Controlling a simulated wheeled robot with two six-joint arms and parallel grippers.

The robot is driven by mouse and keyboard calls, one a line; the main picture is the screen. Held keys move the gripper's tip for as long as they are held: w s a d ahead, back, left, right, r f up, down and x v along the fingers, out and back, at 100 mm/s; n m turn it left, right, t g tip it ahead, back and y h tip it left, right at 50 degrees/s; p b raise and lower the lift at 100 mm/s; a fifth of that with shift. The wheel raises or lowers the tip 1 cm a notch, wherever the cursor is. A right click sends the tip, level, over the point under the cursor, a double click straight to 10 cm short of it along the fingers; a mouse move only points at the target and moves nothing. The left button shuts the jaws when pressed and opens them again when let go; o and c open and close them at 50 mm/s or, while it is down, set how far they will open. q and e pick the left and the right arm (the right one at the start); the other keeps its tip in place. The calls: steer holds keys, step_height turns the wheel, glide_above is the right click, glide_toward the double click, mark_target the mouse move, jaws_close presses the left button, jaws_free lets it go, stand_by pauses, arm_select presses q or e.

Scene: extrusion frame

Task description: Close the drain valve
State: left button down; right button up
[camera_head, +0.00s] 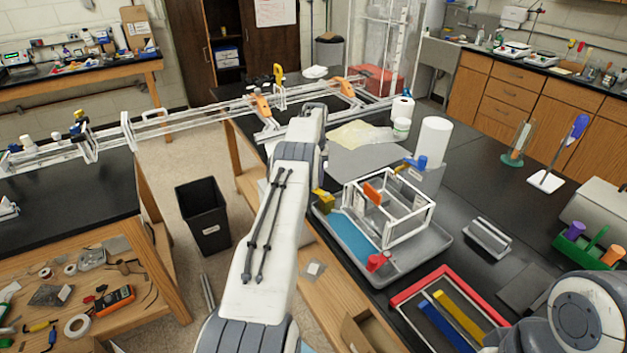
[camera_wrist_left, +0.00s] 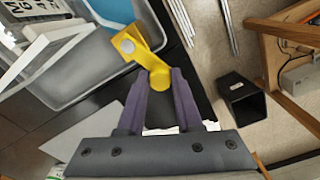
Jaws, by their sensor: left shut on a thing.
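The drain valve has a bent yellow lever (camera_wrist_left: 148,57) with a pale round pivot at the tray's corner. It also shows in the head view as a small yellow piece (camera_head: 324,200) at the left edge of the grey tray (camera_head: 420,252). My left gripper (camera_wrist_left: 160,82) is shut on the lever's free end, one purple finger on each side. In the head view my left arm hides most of this gripper. My right gripper is not in view; only a link of the right arm shows at the lower right.
A white open frame (camera_head: 432,213) stands in the tray, beside blue water (camera_head: 350,238). A red fitting (camera_head: 376,262) sits at the tray's front edge. A black bin (camera_head: 203,215) stands on the floor to the left. A red-rimmed tray (camera_head: 440,274) lies at the right.

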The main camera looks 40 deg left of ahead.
arm_select(q)
steer(key=shift+w+m, duration=0.25)
steer(key=shift+m, duration=0.35)
stand_by(0.6)
steer(key=c, duration=0.6)
jaws_free()
steer(key=shift+o, duration=0.2)
steer(key=shift+r, duration=0.55)
step_height(320, 180, up, 9)
steer(key=p, duration=0.7)
steer(key=shift+r+p, duration=0.2)
steer(key=shift+p, duration=0.15)
steer(key=shift+d, duration=0.1)
